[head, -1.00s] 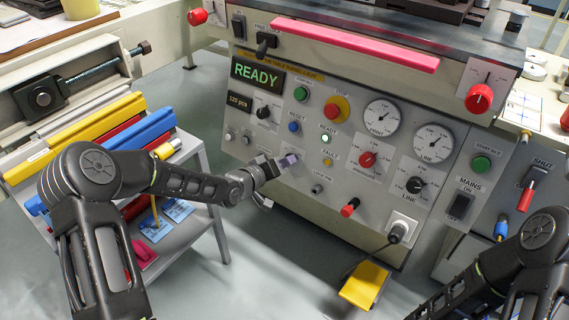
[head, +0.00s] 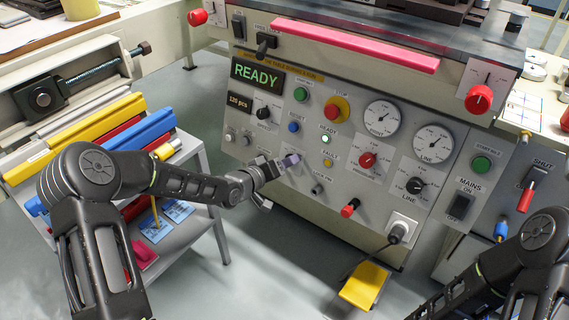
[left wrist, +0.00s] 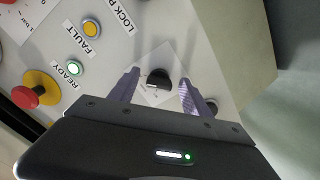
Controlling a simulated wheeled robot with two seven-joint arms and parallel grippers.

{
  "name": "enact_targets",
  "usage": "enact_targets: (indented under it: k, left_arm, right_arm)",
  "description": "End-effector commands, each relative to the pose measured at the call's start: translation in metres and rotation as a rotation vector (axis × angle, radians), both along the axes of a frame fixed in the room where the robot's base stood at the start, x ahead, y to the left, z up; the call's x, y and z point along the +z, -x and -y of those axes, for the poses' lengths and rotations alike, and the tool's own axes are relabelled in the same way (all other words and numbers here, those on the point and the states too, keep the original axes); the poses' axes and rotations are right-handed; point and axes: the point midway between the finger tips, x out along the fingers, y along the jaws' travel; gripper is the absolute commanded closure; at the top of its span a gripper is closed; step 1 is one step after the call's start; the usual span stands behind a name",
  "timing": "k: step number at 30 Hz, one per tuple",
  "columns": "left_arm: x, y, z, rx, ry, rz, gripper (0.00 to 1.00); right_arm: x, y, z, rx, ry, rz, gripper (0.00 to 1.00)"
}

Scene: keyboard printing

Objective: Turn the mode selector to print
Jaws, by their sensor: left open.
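A black knob (left wrist: 158,80) on a white square plate shows in the left wrist view, and I take it for the mode selector; its lettering is too small to read. My left gripper (left wrist: 157,92) is open, with one purple fingertip on each side of the knob. I cannot tell whether the fingers touch it. In the head view, my left gripper (head: 287,162) is at the panel, left of the yellow fault lamp (head: 328,162), and it hides the knob. My right arm shows at the lower right, but its gripper is out of view.
The panel carries a green ready lamp (head: 325,139), a red stop button (head: 338,108), a black dial knob (head: 263,112) and a red pressure knob (head: 367,159). A grey side table (head: 196,228) with coloured bars stands left, beside my left arm.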

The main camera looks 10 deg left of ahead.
Motion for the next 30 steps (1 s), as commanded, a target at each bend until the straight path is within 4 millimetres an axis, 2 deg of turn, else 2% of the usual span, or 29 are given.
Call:
enact_targets:
  k: [5, 15, 19, 27, 30]
  left_arm:
    - [0.009, 0.015, -0.007, 0.002, 0.0, -0.001, 0.44]
    - [0.025, 0.06, -0.026, 0.001, -0.001, -0.001, 0.44]
    - [0.026, 0.066, -0.028, 0.0, -0.001, -0.001, 0.44]
    - [0.026, 0.066, -0.028, -0.001, 0.0, -0.001, 0.44]
    - [0.032, 0.066, -0.024, -0.009, 0.0, 0.002, 0.44]
  right_arm:
    - [0.009, 0.001, 0.0, 0.001, 0.001, -0.001, 0.64]
    - [0.03, 0.005, -0.001, 0.005, 0.002, -0.007, 0.64]
    - [0.031, 0.006, 0.0, 0.006, 0.002, -0.009, 0.64]
    - [0.03, 0.005, 0.0, 0.006, 0.002, -0.009, 0.64]
    - [0.035, 0.005, 0.0, 0.006, 0.002, -0.008, 0.64]
